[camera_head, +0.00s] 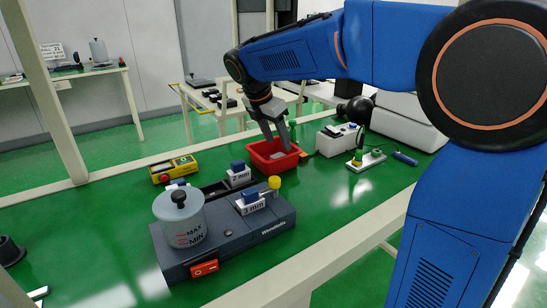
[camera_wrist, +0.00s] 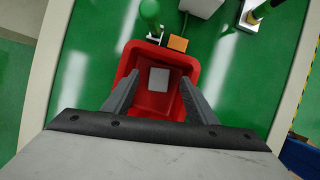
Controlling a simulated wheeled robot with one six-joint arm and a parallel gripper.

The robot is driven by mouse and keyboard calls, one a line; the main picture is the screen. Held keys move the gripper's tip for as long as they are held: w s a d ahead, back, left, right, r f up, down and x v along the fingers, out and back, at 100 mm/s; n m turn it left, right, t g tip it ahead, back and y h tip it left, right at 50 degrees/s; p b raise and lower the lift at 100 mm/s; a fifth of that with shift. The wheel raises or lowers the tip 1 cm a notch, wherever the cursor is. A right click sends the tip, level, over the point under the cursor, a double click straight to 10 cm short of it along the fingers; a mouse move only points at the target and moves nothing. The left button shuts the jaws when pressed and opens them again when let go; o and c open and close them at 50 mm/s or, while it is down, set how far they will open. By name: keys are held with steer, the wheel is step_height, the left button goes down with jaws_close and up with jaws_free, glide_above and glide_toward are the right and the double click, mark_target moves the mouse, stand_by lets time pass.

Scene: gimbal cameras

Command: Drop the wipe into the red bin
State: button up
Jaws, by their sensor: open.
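The red bin (camera_head: 290,160) stands on the green bench top, and it also shows in the wrist view (camera_wrist: 188,61). The wipe (camera_wrist: 158,79) is a small pale square inside the bin, seen in the wrist view lying at the bottom between my fingers and apart from them. My gripper (camera_head: 278,141) points down over the bin. In the wrist view its two grey fingers (camera_wrist: 157,97) are spread wide, with nothing held between them.
A grey device with a clear lidded pot (camera_head: 180,220) and blue-topped blocks stands front left. A yellow box (camera_head: 174,169) is left of the bin. Bare green bench lies at the left.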

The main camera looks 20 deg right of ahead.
steer(key=shift+r, duration=0.1)
steer(key=v, duration=1.7)
steer(key=shift+s+a, duration=0.1)
steer(key=shift+s, duration=0.1)
